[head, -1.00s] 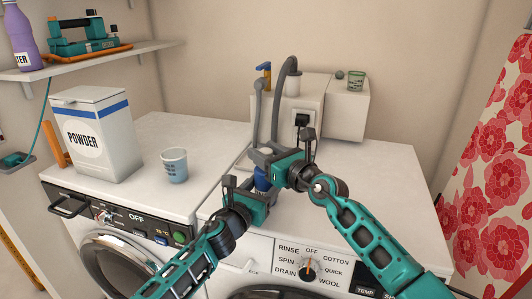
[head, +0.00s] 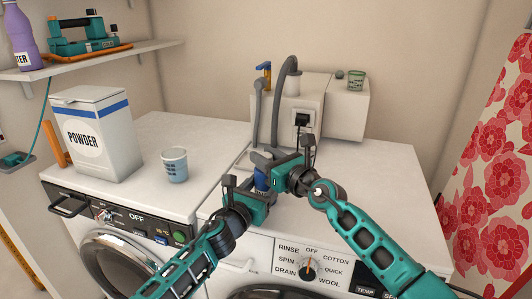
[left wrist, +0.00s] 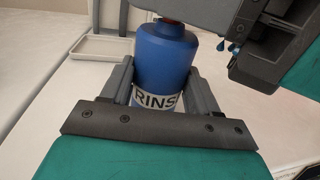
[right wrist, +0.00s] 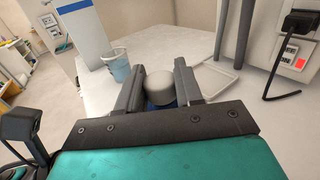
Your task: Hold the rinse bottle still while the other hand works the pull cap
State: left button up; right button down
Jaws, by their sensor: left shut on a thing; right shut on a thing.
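The blue rinse bottle (head: 262,179) stands upright on the right-hand white machine top. Its label shows partly in the left wrist view (left wrist: 155,101). My left gripper (head: 260,190) is shut around the bottle's body, one finger on each side. The pale grey pull cap (right wrist: 160,86) sits between the fingers of my right gripper (right wrist: 161,88), which is shut on it directly above the bottle. A little reddish colour shows at the bottle's neck in the left wrist view.
A light blue cup (head: 174,165) and a powder box (head: 95,135) stand on the left machine. A shallow white tray (left wrist: 98,46) lies behind the bottle. Grey hoses (head: 276,100) and a black plug (head: 302,119) are behind my grippers.

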jog(key=shift+f, duration=0.4)
jog(key=c, duration=0.8)
grip_release()
jog(key=v, duration=1.2)
jog(key=shift+d, duration=0.1)
pick_arm(q)
jog(key=o, duration=1.2)
jog(key=shift+s, duration=0.1)
